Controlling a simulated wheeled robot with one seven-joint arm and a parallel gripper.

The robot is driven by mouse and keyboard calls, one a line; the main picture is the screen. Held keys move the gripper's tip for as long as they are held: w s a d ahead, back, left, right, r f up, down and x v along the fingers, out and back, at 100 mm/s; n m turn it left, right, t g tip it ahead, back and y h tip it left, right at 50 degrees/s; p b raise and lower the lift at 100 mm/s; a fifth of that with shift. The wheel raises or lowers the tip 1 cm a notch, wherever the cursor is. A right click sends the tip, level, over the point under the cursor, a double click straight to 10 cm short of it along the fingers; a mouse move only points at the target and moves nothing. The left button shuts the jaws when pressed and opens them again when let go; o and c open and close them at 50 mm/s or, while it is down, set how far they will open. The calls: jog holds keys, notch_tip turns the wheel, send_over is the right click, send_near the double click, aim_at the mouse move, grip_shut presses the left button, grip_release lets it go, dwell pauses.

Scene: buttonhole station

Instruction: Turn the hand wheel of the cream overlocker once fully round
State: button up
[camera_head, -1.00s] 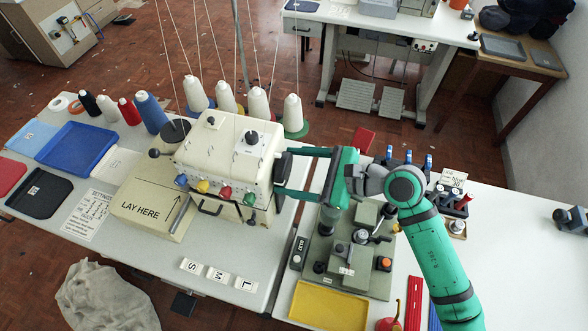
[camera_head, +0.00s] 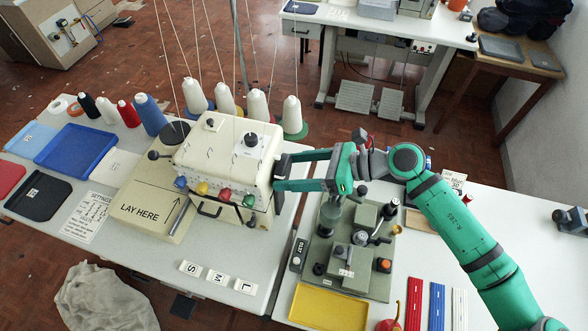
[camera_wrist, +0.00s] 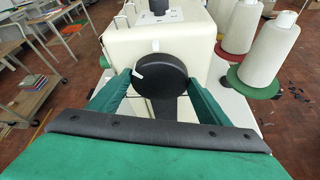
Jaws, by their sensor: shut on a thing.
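The cream overlocker (camera_head: 228,150) stands on the left table, with coloured knobs along its front. Its black hand wheel (camera_wrist: 160,76) is on the side facing my gripper. In the wrist view the wheel sits between my two green fingers, with a white mark near its upper left rim. My gripper (camera_head: 280,172) reaches the overlocker from the right and is shut on the wheel. In the head view the fingers and machine body hide most of the wheel.
Thread cones (camera_head: 257,104) stand behind the overlocker, with threads running up. A grey-green machine (camera_head: 345,250) stands below my gripper on the right table. A yellow tray (camera_head: 328,307) lies in front of it. A cream "LAY HERE" block (camera_head: 150,212) sits left.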

dwell(0.4)
jog(key=o, duration=1)
jog(key=shift+o, duration=0.2)
jog(key=shift+d, duration=0.1)
jog(key=shift+d+r, duration=0.15)
jog(key=shift+d, duration=0.15)
jog(key=v, duration=1)
jog(key=shift+s, duration=0.1)
